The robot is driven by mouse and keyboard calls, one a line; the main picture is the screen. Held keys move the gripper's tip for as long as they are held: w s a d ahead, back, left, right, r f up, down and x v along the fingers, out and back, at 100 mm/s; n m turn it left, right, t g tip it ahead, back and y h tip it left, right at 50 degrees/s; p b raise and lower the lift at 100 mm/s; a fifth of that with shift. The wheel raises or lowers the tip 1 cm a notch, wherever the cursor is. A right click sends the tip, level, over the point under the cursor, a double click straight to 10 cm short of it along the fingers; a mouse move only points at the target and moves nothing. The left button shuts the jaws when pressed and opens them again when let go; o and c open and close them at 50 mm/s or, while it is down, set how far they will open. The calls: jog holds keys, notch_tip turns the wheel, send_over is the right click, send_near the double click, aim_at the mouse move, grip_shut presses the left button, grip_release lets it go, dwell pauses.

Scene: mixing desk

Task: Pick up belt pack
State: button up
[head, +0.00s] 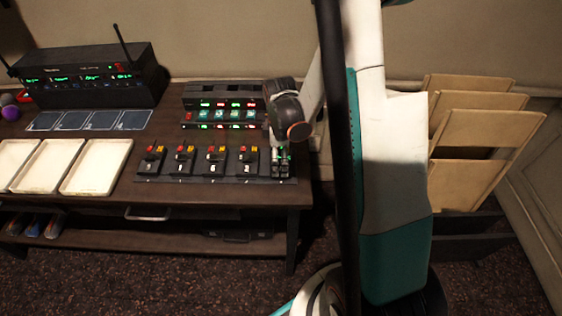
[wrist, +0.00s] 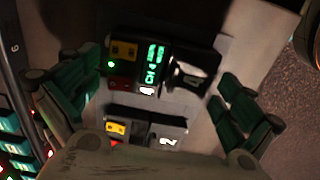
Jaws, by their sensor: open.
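Several black belt packs stand in a row near the desk's front edge, with red and yellow buttons on top; one is the rightmost clearly visible belt pack (head: 247,161). My gripper (head: 281,165) points down at the right end of this row. In the wrist view my gripper (wrist: 155,103) has its green-padded fingers wide apart, with nothing held. Between and beyond them lies a belt pack (wrist: 150,72) with a lit green display and a pale number on its black end. A second belt pack (wrist: 148,130), marked 2, is below it, partly hidden by the gripper body.
A charging rack (head: 225,112) with lit slots stands behind the row. White trays (head: 98,168) lie to the left. A radio receiver (head: 85,75) with antennas stands at the back left. The desk's right edge is close to my gripper; folders (head: 485,140) stand beyond it.

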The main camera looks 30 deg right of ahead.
jog(key=shift+f, duration=0.35)
jog(key=c, duration=0.8)
jog(key=shift+r, duration=0.1)
jog(key=shift+c, duration=0.2)
